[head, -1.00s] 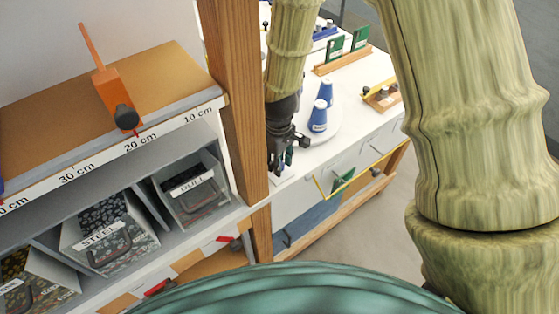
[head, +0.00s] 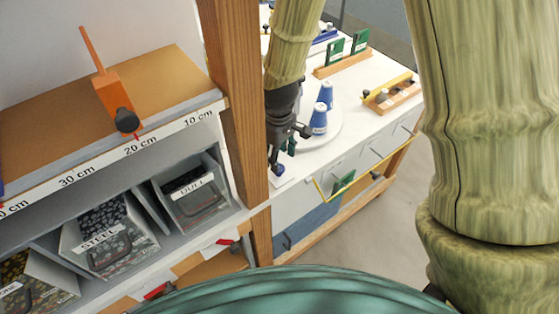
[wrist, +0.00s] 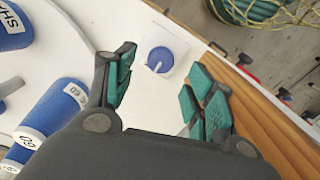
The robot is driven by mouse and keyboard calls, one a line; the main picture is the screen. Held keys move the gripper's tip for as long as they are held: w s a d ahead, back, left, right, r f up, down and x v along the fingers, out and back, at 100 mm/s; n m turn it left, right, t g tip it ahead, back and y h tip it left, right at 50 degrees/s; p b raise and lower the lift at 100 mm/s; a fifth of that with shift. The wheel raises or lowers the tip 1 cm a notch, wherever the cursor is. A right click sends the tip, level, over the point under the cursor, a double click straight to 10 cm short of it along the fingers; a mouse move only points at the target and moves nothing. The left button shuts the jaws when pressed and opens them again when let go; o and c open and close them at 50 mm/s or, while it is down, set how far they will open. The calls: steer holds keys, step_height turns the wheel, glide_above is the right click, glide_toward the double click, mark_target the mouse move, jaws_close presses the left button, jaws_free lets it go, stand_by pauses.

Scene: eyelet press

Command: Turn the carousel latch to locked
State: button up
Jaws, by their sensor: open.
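The latch looks like a round blue knob (wrist: 161,60) with a white pointer line, on a white square plate at the table's edge. The knob also shows in the head view (head: 278,170), just below my gripper. The white round carousel (head: 331,132) stands beside it, carrying blue cone-shaped spools (head: 319,119). In the wrist view, the carousel (wrist: 50,60) is at the left. My gripper (wrist: 164,82) is open and empty, its green-padded fingers on either side of the knob in the picture, apparently above it. The fingers are partly hidden in the head view.
A wooden post (head: 238,120) stands close to the left of my gripper. A shelf holds labelled bins (head: 190,195) and an orange stop (head: 118,103). Behind the carousel are green cards in a wooden rack (head: 345,60) and a wooden block with pegs (head: 391,95).

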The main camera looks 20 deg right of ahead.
step_height(320, 180, up, 8)
stand_by(0.5)
steer(key=shift+f, duration=0.15)
